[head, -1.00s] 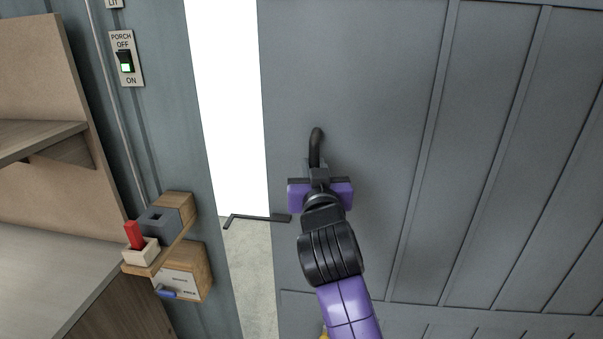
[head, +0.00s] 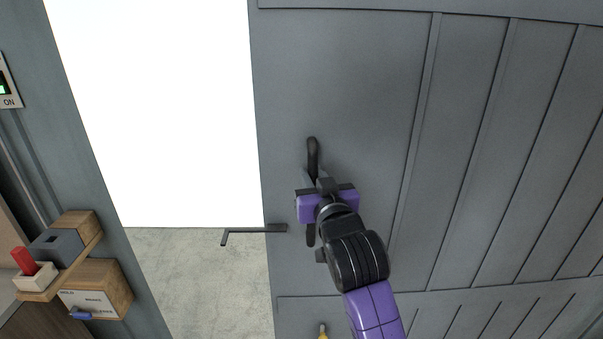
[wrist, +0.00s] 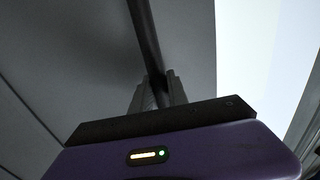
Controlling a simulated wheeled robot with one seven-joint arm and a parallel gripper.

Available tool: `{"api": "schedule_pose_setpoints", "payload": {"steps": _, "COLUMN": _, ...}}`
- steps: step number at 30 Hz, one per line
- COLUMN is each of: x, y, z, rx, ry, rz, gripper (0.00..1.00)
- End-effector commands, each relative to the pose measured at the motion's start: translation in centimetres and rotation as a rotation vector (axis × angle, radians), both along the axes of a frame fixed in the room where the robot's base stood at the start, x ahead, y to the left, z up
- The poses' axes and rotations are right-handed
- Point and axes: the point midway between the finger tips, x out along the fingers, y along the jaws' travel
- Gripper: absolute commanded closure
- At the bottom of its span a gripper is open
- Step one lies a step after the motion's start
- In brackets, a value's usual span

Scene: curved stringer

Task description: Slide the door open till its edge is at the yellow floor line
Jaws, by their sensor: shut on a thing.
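The grey sliding door (head: 350,90) fills the right of the head view. Its left edge stands well away from the grey frame (head: 85,150), leaving a wide bright opening (head: 160,110). My gripper (head: 319,187) is shut on the dark vertical door handle (head: 312,155), near the door's left edge. In the wrist view the fingers (wrist: 158,92) close around the handle bar (wrist: 147,42), with the bright opening at right. Pale floor (head: 200,270) shows low in the opening. I see no yellow floor line in either view.
A dark bent bar (head: 255,230) sticks out left from the door's edge across the opening. A wooden shelf (head: 65,270) with boxes and a red-handled item is on the wall at lower left. A small yellow thing (head: 323,333), partly cut off, is at the bottom.

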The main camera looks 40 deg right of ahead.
Motion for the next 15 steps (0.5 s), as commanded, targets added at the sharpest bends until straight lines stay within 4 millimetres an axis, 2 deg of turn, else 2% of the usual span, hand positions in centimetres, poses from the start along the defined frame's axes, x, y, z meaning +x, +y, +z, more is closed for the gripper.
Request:
{"api": "schedule_pose_setpoints", "payload": {"steps": 13, "x": -0.23, "y": -0.45, "z": 0.36, "rx": -0.002, "ry": -0.008, "rz": -0.004, "gripper": 1.00}}
{"api": "schedule_pose_setpoints", "payload": {"steps": 14, "x": -0.23, "y": -0.45, "z": 0.36, "rx": -0.002, "ry": -0.008, "rz": -0.004, "gripper": 0.74}}
{"api": "schedule_pose_setpoints", "payload": {"steps": 15, "x": -0.22, "y": -0.43, "z": 0.34, "rx": -0.002, "ry": -0.008, "rz": -0.004, "gripper": 0.66}}
